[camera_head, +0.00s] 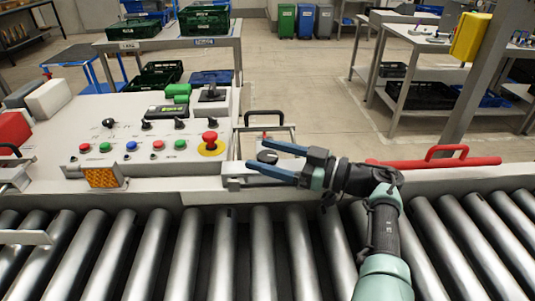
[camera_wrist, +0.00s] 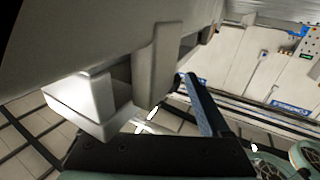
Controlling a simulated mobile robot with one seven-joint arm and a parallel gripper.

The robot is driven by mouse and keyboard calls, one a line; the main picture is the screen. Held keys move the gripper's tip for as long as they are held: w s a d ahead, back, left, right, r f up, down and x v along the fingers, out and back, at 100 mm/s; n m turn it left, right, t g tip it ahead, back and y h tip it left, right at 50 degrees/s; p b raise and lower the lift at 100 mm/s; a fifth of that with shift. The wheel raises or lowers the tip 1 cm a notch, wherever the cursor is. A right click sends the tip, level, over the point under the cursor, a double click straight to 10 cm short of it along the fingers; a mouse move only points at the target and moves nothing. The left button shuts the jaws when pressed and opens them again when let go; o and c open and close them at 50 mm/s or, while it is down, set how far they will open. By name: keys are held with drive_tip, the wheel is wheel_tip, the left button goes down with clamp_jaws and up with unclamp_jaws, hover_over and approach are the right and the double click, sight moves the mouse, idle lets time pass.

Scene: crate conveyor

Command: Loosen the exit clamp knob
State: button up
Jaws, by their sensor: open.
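In the wrist view one blue finger (camera_wrist: 205,105) shows beside a grey metal post (camera_wrist: 155,60) and a white block (camera_wrist: 90,110). The other finger and the knob cannot be made out there.
A control panel (camera_head: 130,133) with coloured buttons and a red emergency stop (camera_head: 210,140) lies left of my gripper. A metal bracket (camera_head: 236,182) runs just below the fingers. A red handle (camera_head: 446,152) stands to the right. Conveyor rollers (camera_head: 190,255) fill the foreground.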

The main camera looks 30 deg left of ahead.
drive_tip(key=w+d+b, duration=0.2)
drive_tip(key=d+b, duration=0.5)
drive_tip(key=d, duration=0.5)
drive_tip(key=shift+w+d+b, duration=0.2)
drive_tip(key=shift+d+b, duration=0.15)
drive_tip(key=shift+r, duration=0.1)
